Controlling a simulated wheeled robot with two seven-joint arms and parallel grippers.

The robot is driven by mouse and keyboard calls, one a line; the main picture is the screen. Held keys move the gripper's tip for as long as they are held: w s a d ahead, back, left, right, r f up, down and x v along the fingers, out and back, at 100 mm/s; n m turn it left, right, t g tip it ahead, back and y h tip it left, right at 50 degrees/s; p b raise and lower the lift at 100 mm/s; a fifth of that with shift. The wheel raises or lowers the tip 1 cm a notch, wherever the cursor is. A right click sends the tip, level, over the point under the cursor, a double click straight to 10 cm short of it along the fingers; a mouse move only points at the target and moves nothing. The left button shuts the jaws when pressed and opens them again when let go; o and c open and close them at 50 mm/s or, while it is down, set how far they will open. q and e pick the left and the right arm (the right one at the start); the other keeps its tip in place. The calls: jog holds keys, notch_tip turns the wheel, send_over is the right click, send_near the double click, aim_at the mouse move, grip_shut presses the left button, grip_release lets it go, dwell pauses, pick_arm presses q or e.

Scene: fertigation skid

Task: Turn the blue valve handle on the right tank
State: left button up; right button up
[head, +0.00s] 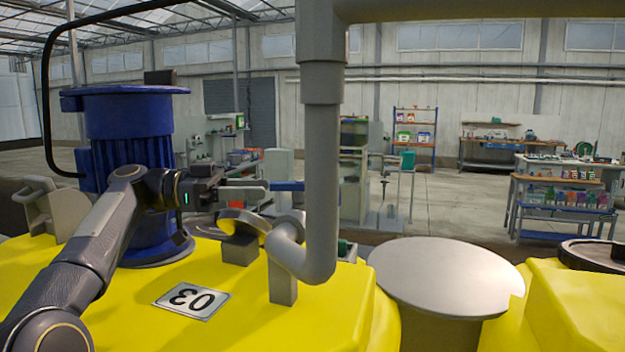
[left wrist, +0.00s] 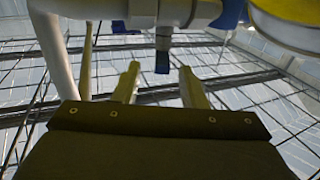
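The blue valve handle (head: 288,186) sits beside the grey vertical pipe in the head view. In the left wrist view the blue handle (left wrist: 162,52) hangs down from the grey pipework, its lower end between my fingertips with a gap on each side. My left gripper (head: 262,188) reaches in from the left above the yellow tank (head: 225,290), its fingers pointing right at the handle. In the left wrist view the left gripper (left wrist: 159,70) is open, its two fingers apart and not visibly touching the handle. My right gripper is not in view.
The grey pipe (head: 322,190) rises right of the handle and bends over the tank. A blue motor (head: 130,135) stands behind my left arm. A round grey lid (head: 445,275) lies between the yellow tanks. Shelves and workbenches stand far back.

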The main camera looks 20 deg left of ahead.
aim_at(297, 182)
pick_arm(q)
jog(key=x, duration=0.2)
jog(key=p+x, duration=0.1)
jog(key=x, duration=0.1)
jog(key=p+x, duration=0.1)
jog(key=x, duration=0.1)
jog(key=shift+w+d+r, duration=0.2)
jog(key=shift+w+r, duration=0.05)
jog(key=shift+w+d+f, duration=0.1)
jog(key=shift+w+d, duration=0.2)
jog(key=shift+d, duration=0.35)
